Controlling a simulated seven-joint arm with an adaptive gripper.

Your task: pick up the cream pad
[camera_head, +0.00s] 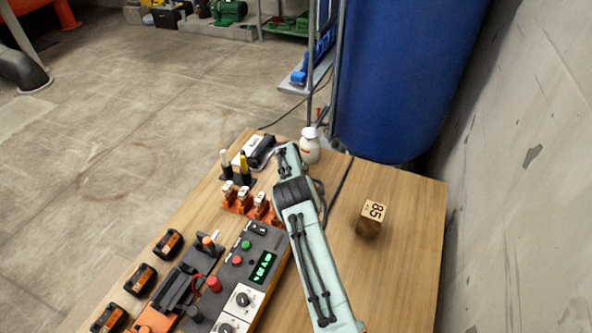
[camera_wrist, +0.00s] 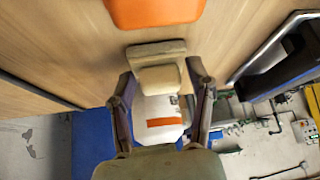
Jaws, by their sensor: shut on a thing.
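The cream pad (camera_wrist: 155,51) shows in the wrist view as a flat pale plate with a raised block on it. My gripper (camera_wrist: 160,73) has one finger on each side of it and is shut on it. Whether the pad touches the wooden table or hangs just above it, I cannot tell. In the head view my arm hides the pad and most of the gripper, near the table's far end.
A white bottle (camera_head: 309,146) stands close by at the table's far edge; its orange-banded side (camera_wrist: 163,124) shows in the wrist view. A black and white device (camera_head: 256,150) and an orange rack (camera_head: 247,205) lie left. A numbered block (camera_head: 372,214) stands right, with bare wood around it.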

